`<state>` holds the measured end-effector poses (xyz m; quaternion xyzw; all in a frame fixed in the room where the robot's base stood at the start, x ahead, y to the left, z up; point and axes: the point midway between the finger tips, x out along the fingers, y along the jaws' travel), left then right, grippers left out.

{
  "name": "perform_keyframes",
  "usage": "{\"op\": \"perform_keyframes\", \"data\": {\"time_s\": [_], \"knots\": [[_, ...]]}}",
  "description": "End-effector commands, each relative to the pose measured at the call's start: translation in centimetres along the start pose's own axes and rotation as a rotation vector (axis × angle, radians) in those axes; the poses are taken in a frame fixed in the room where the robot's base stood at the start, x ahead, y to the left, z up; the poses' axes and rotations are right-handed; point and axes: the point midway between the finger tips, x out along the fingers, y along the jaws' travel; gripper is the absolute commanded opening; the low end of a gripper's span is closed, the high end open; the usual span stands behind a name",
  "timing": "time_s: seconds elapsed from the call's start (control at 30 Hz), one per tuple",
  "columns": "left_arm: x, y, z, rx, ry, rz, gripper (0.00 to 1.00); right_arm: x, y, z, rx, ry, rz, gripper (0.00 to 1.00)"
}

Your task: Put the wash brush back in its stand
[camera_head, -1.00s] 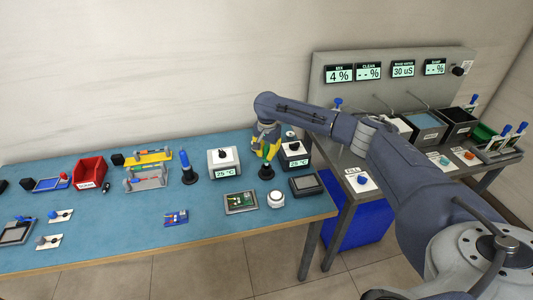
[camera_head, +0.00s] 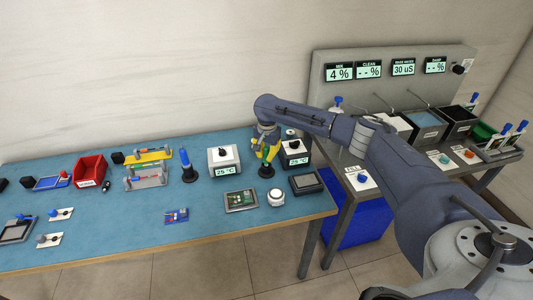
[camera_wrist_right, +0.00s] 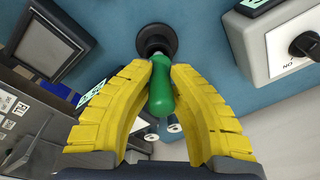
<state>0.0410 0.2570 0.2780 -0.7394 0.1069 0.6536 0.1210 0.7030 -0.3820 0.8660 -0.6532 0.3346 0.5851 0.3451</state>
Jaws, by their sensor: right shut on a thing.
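My right gripper (camera_head: 268,145) has yellow fingers and points down near the right end of the blue table. It is shut on the wash brush, whose green handle (camera_wrist_right: 162,88) shows between the fingers in the right wrist view. The black round stand (camera_head: 266,171) is on the table directly below the gripper. It also shows in the right wrist view (camera_wrist_right: 156,38) at the far end of the handle. The brush's lower end meets the stand in the picture; I cannot tell how deep it sits. My left gripper is not in view.
A second black stand with a blue-handled tool (camera_head: 187,166) is farther left. A dark tablet (camera_head: 306,183), a round white device (camera_head: 276,197) and a green circuit board (camera_head: 240,200) lie in front.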

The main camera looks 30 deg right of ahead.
Motion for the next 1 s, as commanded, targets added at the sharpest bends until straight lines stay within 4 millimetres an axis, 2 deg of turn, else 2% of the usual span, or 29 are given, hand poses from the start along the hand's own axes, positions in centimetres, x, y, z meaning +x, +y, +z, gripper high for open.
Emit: {"op": "perform_keyframes", "data": {"time_s": [0.3, 1.0], "knots": [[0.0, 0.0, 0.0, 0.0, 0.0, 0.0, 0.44, 0.9, 0.1, 0.1, 0.0, 0.0, 0.0, 0.0], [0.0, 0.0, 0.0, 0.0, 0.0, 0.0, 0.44, 1.2, 0.1, 0.1, 0.0, 0.0, 0.0, 0.0]]}}
